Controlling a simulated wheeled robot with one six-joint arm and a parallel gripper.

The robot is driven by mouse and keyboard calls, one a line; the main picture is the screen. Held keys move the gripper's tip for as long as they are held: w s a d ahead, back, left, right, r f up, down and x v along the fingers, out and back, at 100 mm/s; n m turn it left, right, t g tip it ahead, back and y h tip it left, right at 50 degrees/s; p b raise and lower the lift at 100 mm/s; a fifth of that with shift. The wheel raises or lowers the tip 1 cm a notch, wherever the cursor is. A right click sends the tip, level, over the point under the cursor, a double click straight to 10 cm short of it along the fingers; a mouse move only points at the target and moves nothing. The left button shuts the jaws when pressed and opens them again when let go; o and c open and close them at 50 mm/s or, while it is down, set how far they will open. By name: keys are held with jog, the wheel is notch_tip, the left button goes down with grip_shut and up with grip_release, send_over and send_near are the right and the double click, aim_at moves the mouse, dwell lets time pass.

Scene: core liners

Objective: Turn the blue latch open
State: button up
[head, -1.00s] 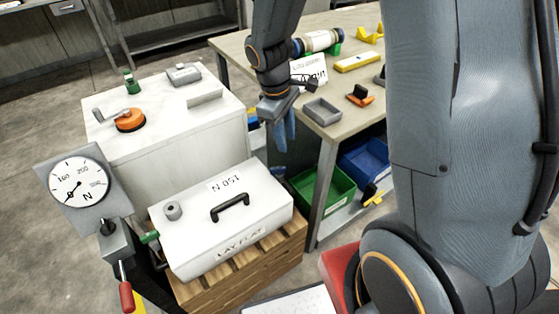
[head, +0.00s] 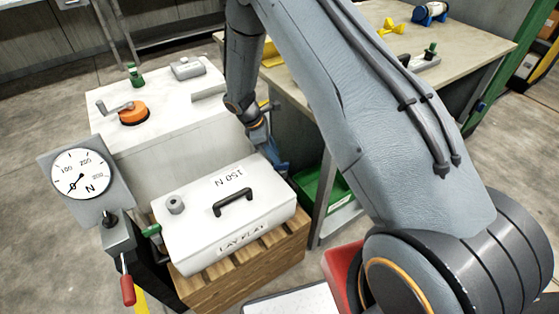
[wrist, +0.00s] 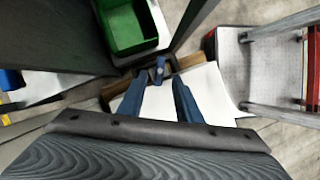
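The blue latch (wrist: 159,70) shows small in the wrist view, at the edge of the white case (wrist: 205,92). It lies just beyond and between my fingertips. In the head view the white case (head: 205,232), with a black handle and "150 N" lettering, lies on a wooden crate. My gripper (head: 279,162) is at the case's back right corner and hides the latch there. In the wrist view my gripper (wrist: 160,88) has its two blue fingers apart with nothing between them. I cannot tell whether a finger touches the latch.
A green bin (wrist: 128,28) stands close beside the case, under the workbench (head: 480,42). A white cabinet (head: 165,150) carries an orange crank knob (head: 133,112). A dial gauge (head: 82,174) stands left of the case. Open floor lies at the far left.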

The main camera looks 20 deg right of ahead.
aim_at(281, 166)
jog(key=shift+p+x, duration=0.4)
jog(key=shift+x, duration=2.15)
grip_shut()
